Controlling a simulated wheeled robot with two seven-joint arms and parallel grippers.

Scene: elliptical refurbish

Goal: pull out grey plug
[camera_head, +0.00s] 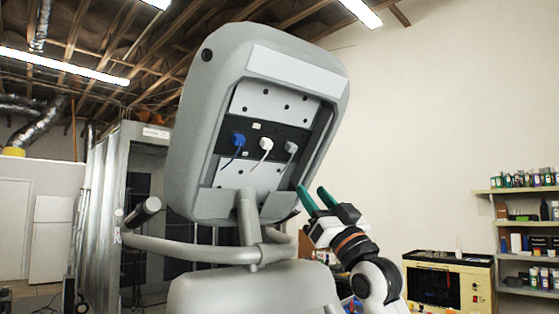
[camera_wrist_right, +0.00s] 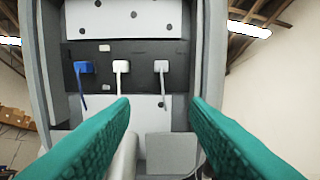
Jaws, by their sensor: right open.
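The grey plug (camera_head: 291,148) is the rightmost of three plugs in the dark strip on the back of the machine's console (camera_head: 213,120). Its cord hangs down. In the right wrist view the grey plug (camera_wrist_right: 161,67) shows ahead, between the two fingers and beyond them. A white plug (camera_head: 266,144) is in the middle and a blue plug (camera_head: 238,140) is at the left. My right gripper (camera_head: 315,196), with green fingers, is open and empty, below and right of the grey plug and apart from it. My left gripper is not in view.
The console's raised rim (camera_head: 325,150) surrounds the recess with the plugs. Grey tubes (camera_head: 248,215) of the machine run below it. Shelves with bottles (camera_head: 525,190) and a yellow machine (camera_head: 450,282) stand at the right. The space right of the console is free.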

